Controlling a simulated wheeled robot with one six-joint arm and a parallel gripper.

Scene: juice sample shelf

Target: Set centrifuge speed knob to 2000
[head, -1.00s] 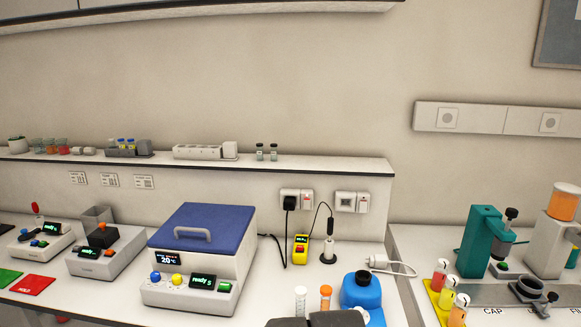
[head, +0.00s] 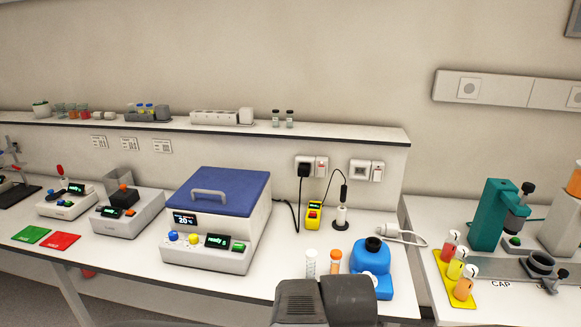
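The centrifuge (head: 257,226) is a white box with a closed blue lid (head: 222,190) and a grey handle, standing on the bench left of the middle. Its front panel has a blue knob (head: 173,236), a yellow knob (head: 193,239), a dark display with green text (head: 216,241) and a green button (head: 239,246). A small screen above the knobs reads 20 °C. The speed setting and the knob markings are too small to read. A dark grey part of my arm shows at the bottom, right of the centrifuge and apart from it. My gripper's fingers do not show.
A blue bottle (head: 370,276) and two capped tubes stand right of the centrifuge, near my arm. A yellow device (head: 314,215) stands behind them. Two smaller instruments and red (head: 53,242) and green mats lie left. A shelf (head: 340,132) runs above the bench.

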